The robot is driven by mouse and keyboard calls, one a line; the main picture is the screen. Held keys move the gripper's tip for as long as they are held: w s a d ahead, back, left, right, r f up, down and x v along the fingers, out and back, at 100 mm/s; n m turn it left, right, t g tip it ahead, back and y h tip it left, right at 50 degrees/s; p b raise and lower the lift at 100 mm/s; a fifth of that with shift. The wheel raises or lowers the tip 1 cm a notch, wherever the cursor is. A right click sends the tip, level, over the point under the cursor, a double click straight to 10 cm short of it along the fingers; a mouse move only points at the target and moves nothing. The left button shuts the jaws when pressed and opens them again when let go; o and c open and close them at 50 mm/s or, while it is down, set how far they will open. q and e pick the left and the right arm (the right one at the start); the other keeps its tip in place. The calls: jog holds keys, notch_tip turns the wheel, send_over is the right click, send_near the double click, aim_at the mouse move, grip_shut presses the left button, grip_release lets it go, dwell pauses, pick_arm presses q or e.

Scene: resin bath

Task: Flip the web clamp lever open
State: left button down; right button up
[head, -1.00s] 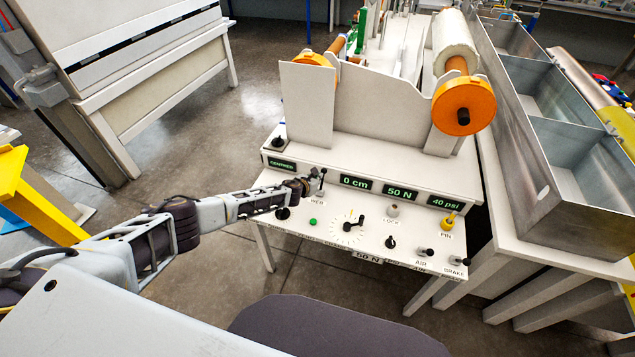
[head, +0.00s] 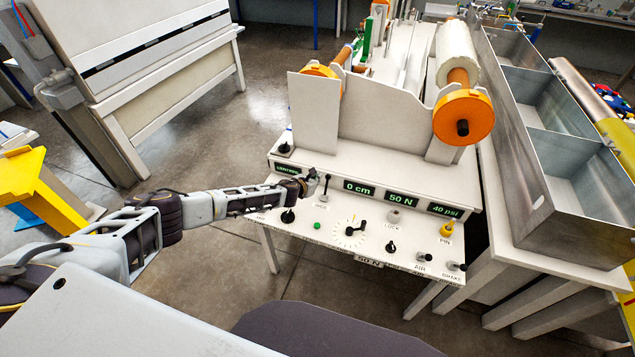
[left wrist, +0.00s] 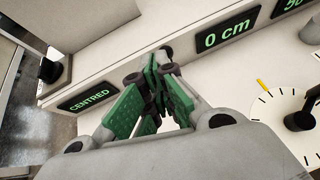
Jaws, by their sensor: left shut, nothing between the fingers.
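The web clamp lever (head: 326,187) is a thin upright stick with a dark top on the white control panel, above the label WEB. My left gripper (head: 311,179) is just to its left, in front of the CENTRED and 0 cm displays. Its fingers are shut and empty. In the left wrist view the green-padded fingers (left wrist: 153,80) are together, pointing at the panel's display face. A dark knob (left wrist: 167,50) shows just past their tips; the rest of the lever is hidden there. I cannot tell whether the fingers touch it. My right gripper is not in view.
The panel (head: 330,247) also carries a dial (head: 350,232), a green button (head: 317,226), a LOCK knob (head: 394,217), a yellow PIN (head: 446,230) and AIR and BRAKE knobs. Orange-ended rollers (head: 463,117) stand behind. A metal trough (head: 560,195) is at right.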

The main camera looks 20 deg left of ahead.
pick_arm(q)
jog(key=r, duration=0.3)
jog(key=s+r+p, duration=0.1)
jog(key=shift+s+a+r, duration=0.1)
jog(key=shift+a+r, duration=0.3)
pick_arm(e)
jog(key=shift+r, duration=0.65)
pick_arm(q)
jog(key=shift+d, duration=0.1)
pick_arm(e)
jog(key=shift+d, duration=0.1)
